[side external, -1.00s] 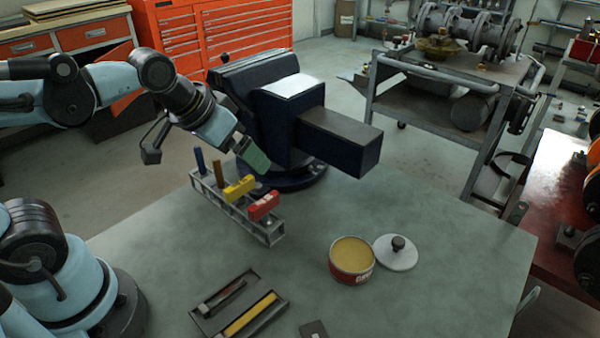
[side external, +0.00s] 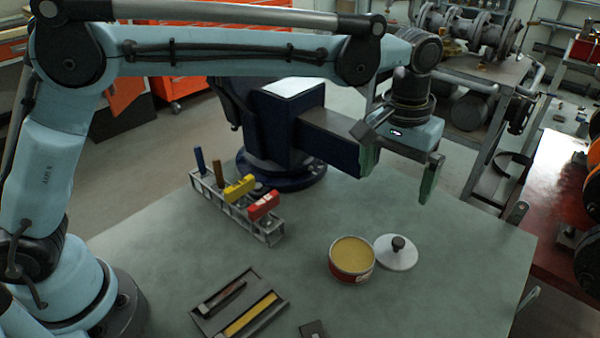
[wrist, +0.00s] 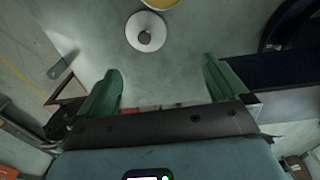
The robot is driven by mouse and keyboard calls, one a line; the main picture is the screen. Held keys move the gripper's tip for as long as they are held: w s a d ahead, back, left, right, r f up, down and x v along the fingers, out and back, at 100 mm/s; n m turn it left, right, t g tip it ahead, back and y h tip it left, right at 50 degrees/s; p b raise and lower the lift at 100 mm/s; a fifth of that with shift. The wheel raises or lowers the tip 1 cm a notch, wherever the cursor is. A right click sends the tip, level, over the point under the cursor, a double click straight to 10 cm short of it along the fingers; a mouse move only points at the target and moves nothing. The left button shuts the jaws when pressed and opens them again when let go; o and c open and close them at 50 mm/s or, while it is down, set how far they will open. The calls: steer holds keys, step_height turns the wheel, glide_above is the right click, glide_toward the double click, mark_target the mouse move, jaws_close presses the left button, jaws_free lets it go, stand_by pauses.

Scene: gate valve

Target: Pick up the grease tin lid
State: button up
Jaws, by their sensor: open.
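The grease tin lid (side external: 396,254) is a pale grey disc with a dark knob on top. It lies flat on the table, touching or very close to the right side of the open grease tin (side external: 351,260), which is full of yellow grease. The lid also shows in the wrist view (wrist: 146,32) at the top, beyond my fingertips, with the tin's edge (wrist: 160,3) above it. My gripper (side external: 400,180) is open and empty, its green fingers wide apart, pointing down above and behind the lid. In the wrist view the fingers (wrist: 160,80) frame bare table.
A dark blue vise (side external: 290,125) stands behind, its jaw close to my left finger. A rack (side external: 240,210) with coloured items stands left of centre. A tray (side external: 240,308) with tools lies at the front. The table right of the lid is clear.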

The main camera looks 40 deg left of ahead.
steer(key=d+f, duration=0.2)
steer(key=d, duration=0.1)
glide_above(399, 240)
steer(key=shift+g, duration=0.3)
steer(key=f, duration=0.7)
steer(key=shift+s, duration=0.25)
steer(key=shift+w+f, duration=0.15)
steer(key=shift+f, duration=1.2)
steer(key=shift+w+f, duration=0.1)
steer(key=shift+f, duration=1.25)
steer(key=shift+c, duration=0.2)
steer(key=c, duration=0.7)
